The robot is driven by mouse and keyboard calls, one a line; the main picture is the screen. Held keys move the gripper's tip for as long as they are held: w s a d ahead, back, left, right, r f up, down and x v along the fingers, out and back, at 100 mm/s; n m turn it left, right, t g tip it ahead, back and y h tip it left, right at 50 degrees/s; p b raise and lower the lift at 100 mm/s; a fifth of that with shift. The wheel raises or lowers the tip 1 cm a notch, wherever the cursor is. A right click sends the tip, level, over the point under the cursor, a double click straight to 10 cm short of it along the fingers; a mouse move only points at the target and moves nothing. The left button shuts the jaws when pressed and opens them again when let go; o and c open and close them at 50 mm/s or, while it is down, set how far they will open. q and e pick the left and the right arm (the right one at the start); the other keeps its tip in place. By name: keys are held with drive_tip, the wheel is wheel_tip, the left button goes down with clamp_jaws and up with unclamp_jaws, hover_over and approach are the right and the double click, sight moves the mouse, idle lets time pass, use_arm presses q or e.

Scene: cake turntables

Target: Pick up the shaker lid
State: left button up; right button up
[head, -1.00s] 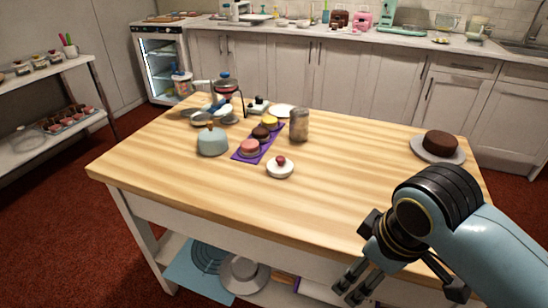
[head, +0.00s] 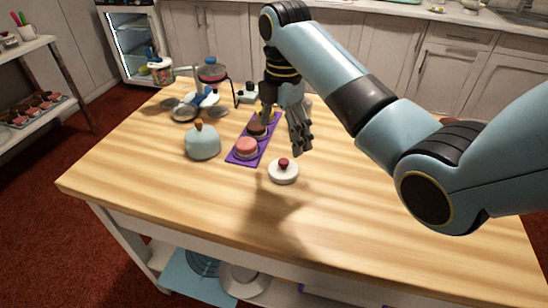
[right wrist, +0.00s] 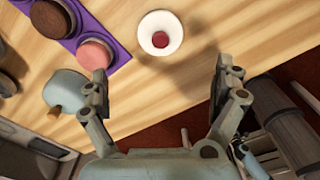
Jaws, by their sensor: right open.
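A small white round piece with a dark red knob, which looks like the shaker lid (head: 283,174), lies on the wooden table (head: 190,205) near its middle. It also shows at the top middle of the right wrist view (right wrist: 148,42). My right gripper (head: 301,148) is above the table, just behind and over the lid in the head view, pointing down. In the right wrist view its two fingers (right wrist: 160,80) are spread apart with nothing between them, and the lid lies beyond the tips. My left gripper is not in view.
A purple tray (head: 235,159) with round cakes lies left of the lid. A pale blue dome with a brown knob (head: 202,144) stands left of the tray. Bowls and a rack (head: 212,75) stand at the back left. The table front is clear.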

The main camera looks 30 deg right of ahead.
sight(282, 162)
drive_tip(key=f, duration=0.4)
drive_tip(key=shift+s+f, duration=0.2)
drive_tip(key=shift+f, duration=0.15)
drive_tip(key=shift+w+f, duration=0.1)
drive_tip(key=shift+f, duration=0.2)
wheel_tip(282, 162, down, 5)
drive_tip(key=shift+w+d+b, duration=0.1)
drive_tip(key=shift+b, duration=0.35)
drive_tip(key=c, duration=0.3)
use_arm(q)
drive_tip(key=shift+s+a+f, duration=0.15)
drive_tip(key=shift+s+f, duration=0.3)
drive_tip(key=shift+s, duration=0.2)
use_arm(e)
drive_tip(key=c, duration=0.7)
